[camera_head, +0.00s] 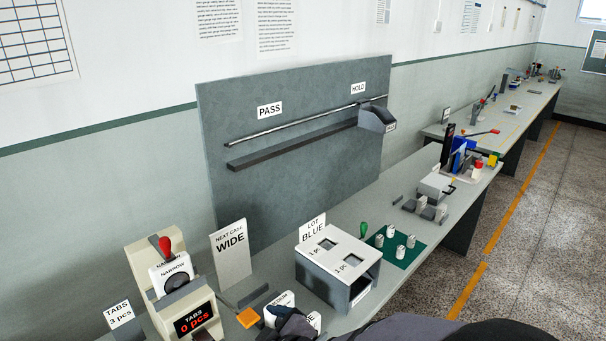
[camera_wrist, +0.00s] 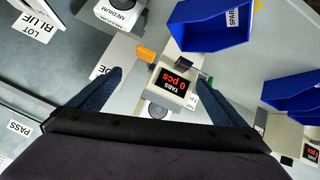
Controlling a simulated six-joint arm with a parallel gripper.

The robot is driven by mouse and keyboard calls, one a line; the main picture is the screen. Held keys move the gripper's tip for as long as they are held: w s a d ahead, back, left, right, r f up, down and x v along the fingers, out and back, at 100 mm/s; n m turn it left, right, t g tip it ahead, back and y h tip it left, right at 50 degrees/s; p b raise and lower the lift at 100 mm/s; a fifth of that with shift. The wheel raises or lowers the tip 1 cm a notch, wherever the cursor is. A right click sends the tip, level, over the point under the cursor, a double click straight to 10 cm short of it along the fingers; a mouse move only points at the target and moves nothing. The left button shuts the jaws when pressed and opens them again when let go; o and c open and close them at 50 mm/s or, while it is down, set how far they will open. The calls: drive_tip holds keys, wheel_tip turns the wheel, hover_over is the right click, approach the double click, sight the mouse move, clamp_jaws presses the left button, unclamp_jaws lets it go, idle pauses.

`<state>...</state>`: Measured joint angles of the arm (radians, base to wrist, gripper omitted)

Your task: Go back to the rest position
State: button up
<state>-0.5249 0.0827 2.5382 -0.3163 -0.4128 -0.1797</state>
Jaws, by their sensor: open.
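My gripper (camera_wrist: 159,76) shows in the wrist view with its two dark blue fingers spread apart and nothing between them. It hangs above the bench. Beyond the gap between the fingers is the tab counter (camera_wrist: 172,82), reading "TABS 0 pcs". In the head view my gripper (camera_head: 288,322) is at the bottom edge, low in the picture, partly covering white labelled parts there. The counter (camera_head: 194,318) with its red-knobbed NARROW unit (camera_head: 172,272) stands to its left. The rest position itself is not marked in either view.
A white LOT BLUE box (camera_head: 312,262) stands just behind my gripper, with a green mat (camera_head: 398,262) holding white spools to its right. An orange piece (camera_head: 248,318) and a WIDE card (camera_head: 231,255) are to the left. Blue bins (camera_wrist: 210,22) show in the wrist view.

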drive_tip(key=s+d+f+m+g+h+b, duration=0.3)
drive_tip(key=d+f+m+h+b, duration=0.3)
drive_tip(key=d+f+b, duration=0.95)
drive_tip(key=s+d+f+m+g+b, duration=0.55)
drive_tip(key=s+d+f+b, duration=0.35)
drive_tip(key=s+f, duration=0.3)
wheel_tip(320, 180, up, 18)
drive_tip(key=p, duration=1.9)
drive_tip(key=shift+w+m+h, duration=0.3)
drive_tip(key=shift+w+m, duration=0.05)
drive_tip(key=shift+d+f, duration=0.1)
